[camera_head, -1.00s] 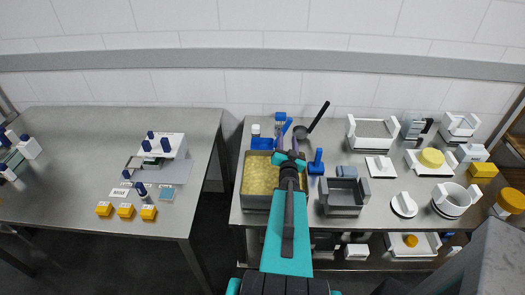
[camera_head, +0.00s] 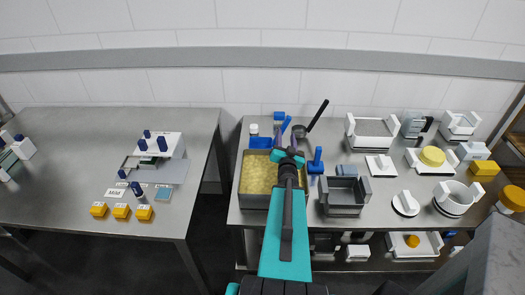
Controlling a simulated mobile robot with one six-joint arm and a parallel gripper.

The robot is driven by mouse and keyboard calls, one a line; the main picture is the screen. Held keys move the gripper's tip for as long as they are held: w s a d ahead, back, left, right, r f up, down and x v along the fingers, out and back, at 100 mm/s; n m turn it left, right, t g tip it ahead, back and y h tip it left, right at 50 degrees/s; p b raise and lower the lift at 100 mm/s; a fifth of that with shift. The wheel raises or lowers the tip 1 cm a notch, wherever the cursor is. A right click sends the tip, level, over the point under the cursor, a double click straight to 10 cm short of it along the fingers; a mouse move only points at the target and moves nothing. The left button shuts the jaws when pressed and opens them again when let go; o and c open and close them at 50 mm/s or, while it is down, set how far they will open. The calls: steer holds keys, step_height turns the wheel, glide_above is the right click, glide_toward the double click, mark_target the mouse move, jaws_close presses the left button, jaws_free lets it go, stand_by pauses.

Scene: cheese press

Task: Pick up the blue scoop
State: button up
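A blue scoop (camera_head: 260,142) appears to lie at the back of the right table, behind a grey vat of yellow curd (camera_head: 258,173). A blue handle (camera_head: 285,124) rises beside it; I cannot tell for sure that the two are one piece. My gripper (camera_head: 293,146) is over the right back part of the vat, just right of and nearer than the blue scoop. My own wrist hides most of the fingers, so their opening is unclear. Another blue upright tool (camera_head: 316,160) stands right of the vat.
A dark-handled tool (camera_head: 317,115) leans up behind my gripper. A grey open box (camera_head: 345,194) stands right of the vat, with white moulds (camera_head: 372,132) and a yellow cheese (camera_head: 432,156) farther right. The left table (camera_head: 60,205) is separate, with a gap between.

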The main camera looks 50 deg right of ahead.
mark_target(286, 126)
steer(key=shift+b+x, duration=0.8)
steer(key=shift+b, duration=1.05)
steer(key=shift+b+x, duration=0.4)
steer(key=shift+x, duration=1.15)
steer(key=shift+p+x, duration=0.5)
steer(key=shift+x, duration=0.85)
steer(key=shift+w+d, duration=0.1)
steer(key=shift+p+x, duration=0.65)
steer(key=shift+x, duration=0.35)
steer(key=shift+p+x, duration=0.6)
steer(key=shift+x, duration=0.85)
jaws_close()
